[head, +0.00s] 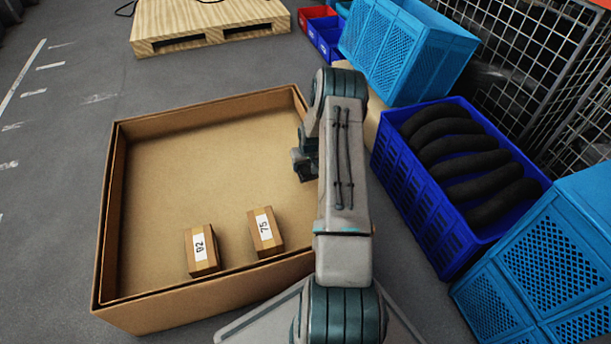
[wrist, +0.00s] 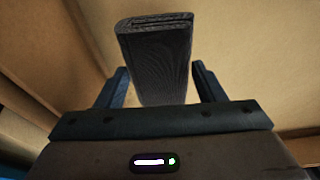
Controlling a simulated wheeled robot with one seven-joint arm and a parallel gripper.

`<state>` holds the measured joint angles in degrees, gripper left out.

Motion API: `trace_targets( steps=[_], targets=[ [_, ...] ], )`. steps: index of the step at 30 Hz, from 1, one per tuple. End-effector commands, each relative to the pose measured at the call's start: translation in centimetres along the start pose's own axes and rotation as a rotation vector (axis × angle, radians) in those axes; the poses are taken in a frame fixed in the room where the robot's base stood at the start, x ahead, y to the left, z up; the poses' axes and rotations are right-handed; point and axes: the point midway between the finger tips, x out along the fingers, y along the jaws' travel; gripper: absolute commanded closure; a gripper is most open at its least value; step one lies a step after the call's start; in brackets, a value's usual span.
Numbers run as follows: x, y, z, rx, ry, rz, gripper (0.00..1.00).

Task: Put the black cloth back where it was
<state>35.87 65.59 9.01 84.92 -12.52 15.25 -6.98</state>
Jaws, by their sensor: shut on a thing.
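My gripper (head: 303,166) hangs over the right side of a large open cardboard box (head: 190,305) in the head view. My arm hides much of that side. In the wrist view the black cloth (wrist: 155,62), a folded dark-grey block, lies between the two fingers of my gripper (wrist: 160,80), and the gripper is shut on it. Tan cardboard surfaces are behind it in that view. I cannot make out the cloth in the head view.
Two small cartons, marked 02 (head: 201,250) and 75 (head: 265,233), stand in the front of the box; its rear floor is clear. A blue crate (head: 420,215) of black rolls and light-blue crates (head: 405,50) stand right. A wooden pallet (head: 210,25) lies behind.

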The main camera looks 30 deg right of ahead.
Motion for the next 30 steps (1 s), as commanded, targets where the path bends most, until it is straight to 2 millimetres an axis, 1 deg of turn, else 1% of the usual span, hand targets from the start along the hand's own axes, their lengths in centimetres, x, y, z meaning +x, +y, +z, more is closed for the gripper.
trace_targets(
  steps=[3,7,9,16,20,21,22,23,30],
  targets=[
    [2.2,-0.1,0.7,0.0,-0.003,-0.001,0.59],
    [4.1,0.0,1.2,0.0,-0.001,-0.001,0.59],
    [4.4,0.0,1.2,0.0,0.0,0.0,0.59],
    [4.2,0.0,1.2,0.0,0.0,0.0,0.59],
    [4.5,0.0,1.3,0.0,-0.001,0.0,0.59],
    [4.5,0.0,1.2,0.0,0.0,0.0,0.26],
    [4.5,0.0,1.3,0.0,0.0,0.0,0.18],
    [4.5,0.0,1.3,0.0,0.0,0.0,0.16],
    [4.5,0.0,1.3,0.0,0.0,0.0,0.16]
  ],
)
